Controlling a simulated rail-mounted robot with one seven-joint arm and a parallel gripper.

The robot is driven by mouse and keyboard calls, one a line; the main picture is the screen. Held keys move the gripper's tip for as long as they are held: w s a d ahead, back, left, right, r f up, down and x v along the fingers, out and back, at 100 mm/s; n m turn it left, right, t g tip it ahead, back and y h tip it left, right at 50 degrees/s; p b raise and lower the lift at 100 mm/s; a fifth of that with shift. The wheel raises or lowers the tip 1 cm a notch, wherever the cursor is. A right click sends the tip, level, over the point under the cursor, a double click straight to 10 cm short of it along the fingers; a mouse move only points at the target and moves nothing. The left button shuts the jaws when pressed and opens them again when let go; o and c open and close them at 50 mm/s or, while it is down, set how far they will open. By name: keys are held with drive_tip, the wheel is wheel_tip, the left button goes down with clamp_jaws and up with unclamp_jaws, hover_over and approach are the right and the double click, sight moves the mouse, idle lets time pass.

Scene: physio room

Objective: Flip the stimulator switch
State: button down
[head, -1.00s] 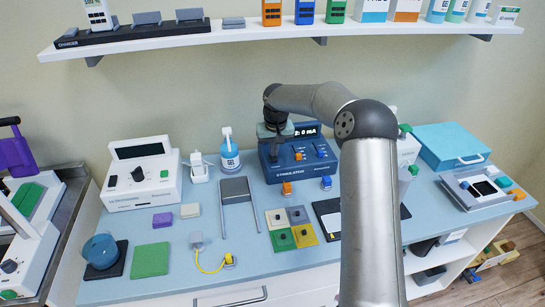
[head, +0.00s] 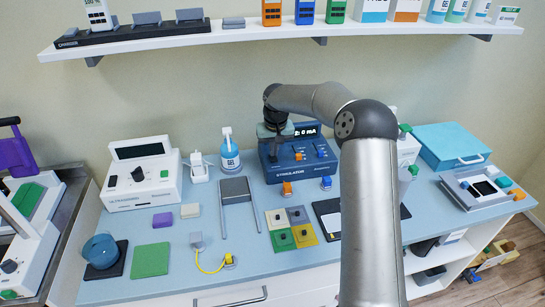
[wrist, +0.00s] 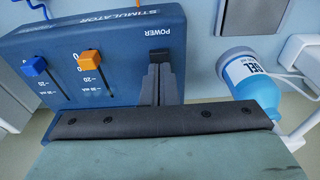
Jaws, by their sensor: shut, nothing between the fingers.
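The blue stimulator (head: 297,168) stands at the back of the counter with its display lit. In the wrist view its panel (wrist: 112,38) fills the upper left, with a dark power switch (wrist: 158,56) under the word POWER. My gripper (wrist: 156,88) is shut and empty. Its fingertips are at the switch and partly cover it; I cannot tell whether they touch it or which way it is set. In the head view my gripper (head: 272,155) is over the stimulator's left part, and the switch is hidden behind it.
An orange slider (wrist: 89,58) and a blue slider (wrist: 35,66) sit beside the switch. A gel bottle (head: 230,158) stands close to the left of the stimulator. The ultrasound unit (head: 142,185) is farther left. A shelf (head: 210,38) runs above.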

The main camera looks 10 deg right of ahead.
sight(274, 159)
drive_tip(key=shift+f+b, duration=0.6)
drive_tip(key=shift+f, duration=0.35)
idle(0.6)
drive_tip(key=shift+r+p, duration=2.25)
drive_tip(key=shift+r, duration=1.35)
drive_tip(key=s+a+r+h, duration=0.1)
drive_tip(key=s+r, duration=0.3)
drive_tip(key=s, duration=0.6)
drive_tip(key=s+r, duration=0.5)
drive_tip(key=s, duration=0.5)
drive_tip(key=s+d+f+y, duration=0.1)
drive_tip(key=s+f, duration=0.2)
drive_tip(key=s, duration=2.1)
drive_tip(key=shift+m+g, duration=0.3)
drive_tip(key=shift+g, duration=0.1)
